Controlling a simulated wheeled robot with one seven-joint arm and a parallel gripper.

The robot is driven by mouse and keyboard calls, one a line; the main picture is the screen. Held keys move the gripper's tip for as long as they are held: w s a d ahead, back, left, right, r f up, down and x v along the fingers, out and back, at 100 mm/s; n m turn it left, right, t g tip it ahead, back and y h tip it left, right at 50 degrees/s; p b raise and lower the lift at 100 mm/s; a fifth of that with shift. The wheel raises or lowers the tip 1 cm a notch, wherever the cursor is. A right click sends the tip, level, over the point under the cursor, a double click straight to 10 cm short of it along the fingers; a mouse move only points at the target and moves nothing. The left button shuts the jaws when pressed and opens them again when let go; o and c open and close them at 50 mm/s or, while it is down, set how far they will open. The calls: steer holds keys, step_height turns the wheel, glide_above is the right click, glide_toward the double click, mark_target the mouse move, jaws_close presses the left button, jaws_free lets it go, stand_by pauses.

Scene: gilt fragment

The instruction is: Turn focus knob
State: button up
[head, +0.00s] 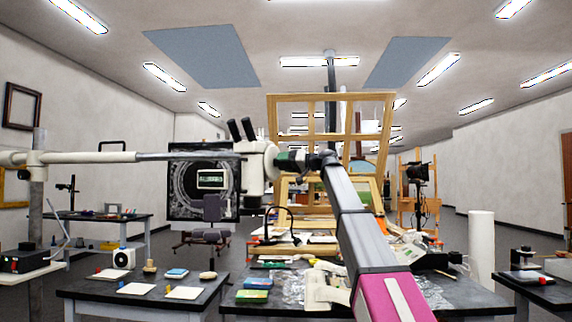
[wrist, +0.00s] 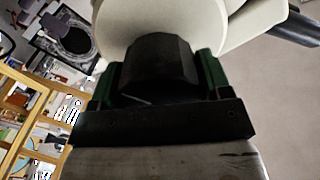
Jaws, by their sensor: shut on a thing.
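The microscope (head: 253,165) hangs on a horizontal boom arm (head: 110,156) at mid-height, with two black eyepieces at its top. Its round white side housing (head: 271,160) faces my arm. The black focus knob (wrist: 158,66) sticks out from the white housing in the wrist view. My gripper (head: 292,158) reaches the knob from the right in the head view. In the wrist view, the green fingers of my gripper (wrist: 160,80) stand on both sides of the knob and are shut on it. The knob's far side is hidden against the housing.
A work table (head: 140,298) with small blocks and cards stands below left. Another table with clutter and clear wrapping is below my arm. A wooden frame easel (head: 330,97) rises behind the microscope. The air left of the microscope, below the boom, is open.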

steer(key=shift+m, duration=2.7)
steer(key=o, duration=0.9)
steer(key=shift+d, duration=0.15)
steer(key=v, duration=1)
steer(key=shift+s+d, duration=0.2)
steer(key=shift+d, duration=0.05)
